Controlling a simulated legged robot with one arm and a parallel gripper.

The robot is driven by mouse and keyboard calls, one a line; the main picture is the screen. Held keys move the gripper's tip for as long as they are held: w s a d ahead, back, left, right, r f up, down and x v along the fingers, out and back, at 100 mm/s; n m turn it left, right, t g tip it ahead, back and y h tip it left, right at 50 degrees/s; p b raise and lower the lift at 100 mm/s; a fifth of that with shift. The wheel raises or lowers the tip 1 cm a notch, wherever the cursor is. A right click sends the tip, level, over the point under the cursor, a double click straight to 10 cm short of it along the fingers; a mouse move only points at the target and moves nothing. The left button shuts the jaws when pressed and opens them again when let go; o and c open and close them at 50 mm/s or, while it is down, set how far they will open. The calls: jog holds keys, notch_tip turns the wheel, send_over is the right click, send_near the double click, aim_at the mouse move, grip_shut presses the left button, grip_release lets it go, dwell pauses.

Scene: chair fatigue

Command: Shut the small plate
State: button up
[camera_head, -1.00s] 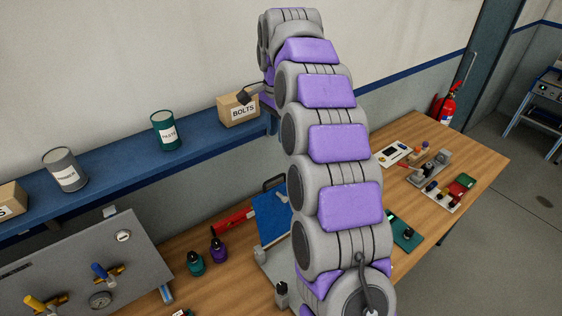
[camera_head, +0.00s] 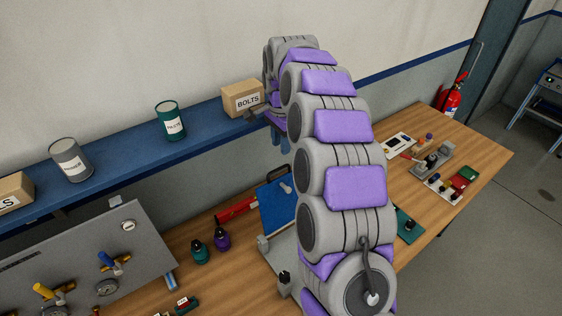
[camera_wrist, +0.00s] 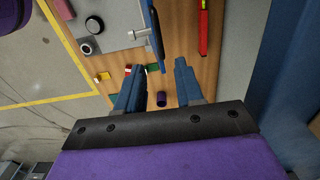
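A blue plate (camera_head: 277,203) stands raised and tilted on a grey base (camera_head: 284,255) on the wooden bench, partly hidden behind my arm. I take it for the small plate. In the wrist view the blue plate (camera_wrist: 152,32) shows nearly edge-on beside the grey base (camera_wrist: 115,22), which carries a black knob. My gripper (camera_wrist: 165,74) has its two blue fingers spread apart with nothing held between them. The plate lies just beyond the fingertips in that picture, with no visible contact. In the head view my gripper (camera_head: 281,136) is mostly hidden by my arm, above the bench near the shelf edge.
A blue shelf (camera_head: 120,142) behind holds a bolts box (camera_head: 242,98) and cans. Small parts crowd the bench's right.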

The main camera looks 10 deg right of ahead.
jog(key=f, duration=0.7)
jog(key=shift+a+f+p, duration=0.15)
jog(key=shift+a+p, duration=0.05)
jog(key=shift+p, duration=0.1)
jog(key=shift+d+f, duration=0.1)
jog(key=shift+f, duration=0.5)
jog(key=shift+c, duration=0.3)
jog(key=c, duration=0.6)
grip_shut()
jog(key=shift+r, duration=0.1)
